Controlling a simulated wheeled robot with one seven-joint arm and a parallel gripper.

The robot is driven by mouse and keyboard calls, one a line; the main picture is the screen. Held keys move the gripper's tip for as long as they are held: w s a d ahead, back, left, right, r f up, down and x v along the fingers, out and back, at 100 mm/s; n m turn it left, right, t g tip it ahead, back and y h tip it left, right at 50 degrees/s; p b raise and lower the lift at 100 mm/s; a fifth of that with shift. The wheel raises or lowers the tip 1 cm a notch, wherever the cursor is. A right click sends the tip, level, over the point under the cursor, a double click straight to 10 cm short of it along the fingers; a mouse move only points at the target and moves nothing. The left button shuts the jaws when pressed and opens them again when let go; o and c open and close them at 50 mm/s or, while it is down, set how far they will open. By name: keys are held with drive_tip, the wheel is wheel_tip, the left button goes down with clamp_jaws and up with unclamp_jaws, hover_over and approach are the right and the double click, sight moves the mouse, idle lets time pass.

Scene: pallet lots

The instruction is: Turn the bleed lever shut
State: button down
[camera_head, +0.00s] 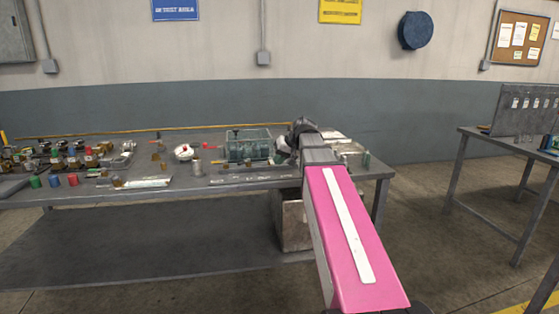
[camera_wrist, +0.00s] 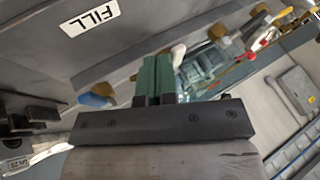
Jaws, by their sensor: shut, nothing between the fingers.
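My gripper (camera_wrist: 156,78) shows in the wrist view as two green fingers side by side, shut with nothing between them. A white rounded part (camera_wrist: 178,54) shows just beyond the fingers; I cannot tell whether they touch it. A red-handled piece (camera_wrist: 264,40) is at the upper right, apart from the fingers. A blue-tipped part (camera_wrist: 97,96) with tan ends lies to the left. I cannot tell which of these is the bleed lever. In the head view my arm reaches over the right part of the workbench (camera_head: 235,181), and hides the fingertips.
A greenish clear box (camera_head: 248,146) stands on the bench left of my arm. A white part with a red handle (camera_head: 184,151) and several fittings lie farther left. Another table (camera_head: 490,142) stands right, with open floor between.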

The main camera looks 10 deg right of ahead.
drive_tip(key=shift+s+a+m, duration=0.2)
drive_tip(key=shift+a+m, duration=0.1)
drive_tip(key=shift+m, duration=0.2)
drive_tip(key=m+t+h, duration=0.1)
drive_tip(key=a+m+h, duration=0.1)
drive_tip(key=m, duration=0.1)
drive_tip(key=shift+s+a+t, duration=0.25)
drive_tip(key=shift+a+t, duration=0.05)
drive_tip(key=shift+t, duration=0.1)
drive_tip(key=a+m+h, duration=0.1)
drive_tip(key=m, duration=0.1)
drive_tip(key=m+h, duration=0.1)
drive_tip(key=a+m+h, duration=0.1)
drive_tip(key=m, duration=0.1)
drive_tip(key=shift+w+a+m+t, duration=0.25)
drive_tip(key=shift+a+m+t, duration=0.05)
drive_tip(key=shift+a+t, duration=0.1)
drive_tip(key=m+h, duration=0.1)
drive_tip(key=w+a+m+h, duration=0.1)
drive_tip(key=m, duration=0.1)
drive_tip(key=a+m+h, duration=0.1)
drive_tip(key=m, duration=0.1)
drive_tip(key=shift+w+g+h, duration=0.25)
drive_tip(key=shift+g+h, duration=0.05)
drive_tip(key=shift+h, duration=0.1)
drive_tip(key=shift+w+a, duration=0.35)
drive_tip(key=shift+w, duration=0.1)
drive_tip(key=shift+w+d, duration=0.15)
